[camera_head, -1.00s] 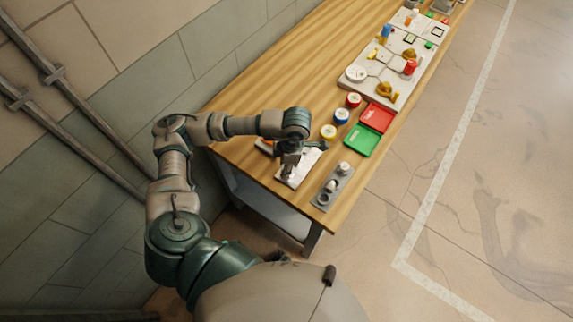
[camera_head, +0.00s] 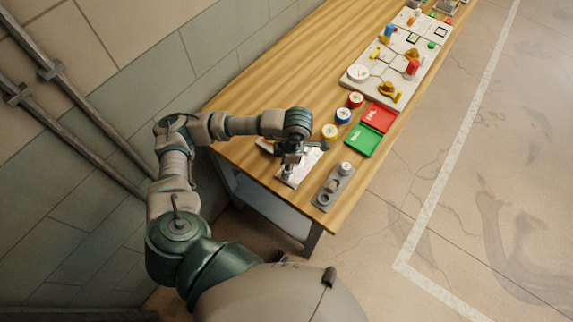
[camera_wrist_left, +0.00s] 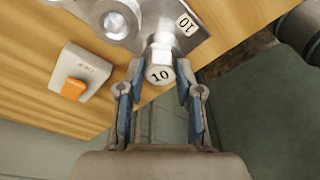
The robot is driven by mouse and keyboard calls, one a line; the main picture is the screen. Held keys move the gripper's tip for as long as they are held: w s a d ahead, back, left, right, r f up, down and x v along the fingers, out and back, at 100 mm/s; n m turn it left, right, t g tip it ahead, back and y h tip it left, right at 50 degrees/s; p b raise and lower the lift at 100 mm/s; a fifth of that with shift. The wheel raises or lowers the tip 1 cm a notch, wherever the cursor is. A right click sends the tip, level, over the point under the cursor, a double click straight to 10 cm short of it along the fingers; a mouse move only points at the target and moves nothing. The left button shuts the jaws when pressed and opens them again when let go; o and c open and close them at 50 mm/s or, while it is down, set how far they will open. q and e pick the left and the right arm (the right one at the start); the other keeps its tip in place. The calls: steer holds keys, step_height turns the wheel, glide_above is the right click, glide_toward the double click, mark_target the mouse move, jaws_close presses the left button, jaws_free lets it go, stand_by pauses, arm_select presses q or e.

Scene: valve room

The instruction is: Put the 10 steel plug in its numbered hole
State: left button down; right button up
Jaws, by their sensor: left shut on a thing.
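The steel plug (camera_wrist_left: 159,70), marked 10 on its end face, is between the fingertips of my left gripper (camera_wrist_left: 157,84) in the left wrist view. The gripper is shut on it. The pale plate (camera_wrist_left: 185,42) lies behind the plug and carries a 10 label (camera_wrist_left: 187,23). In the head view my left gripper (camera_head: 288,168) is low over the pale plate (camera_head: 309,160). My right gripper is not in view.
A small box with an orange rocker (camera_wrist_left: 73,88) sits beside the plate. In the head view a grey rack (camera_head: 333,190) stands at the table's near right edge. Colored rolls (camera_head: 343,115), a green tray (camera_head: 361,140) and a red tray (camera_head: 379,117) lie beyond.

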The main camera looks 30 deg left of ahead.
arm_select(q)
steer(key=c, duration=0.7)
jaws_free()
steer(key=shift+r+p, duration=2.4)
steer(key=shift+r, duration=1.65)
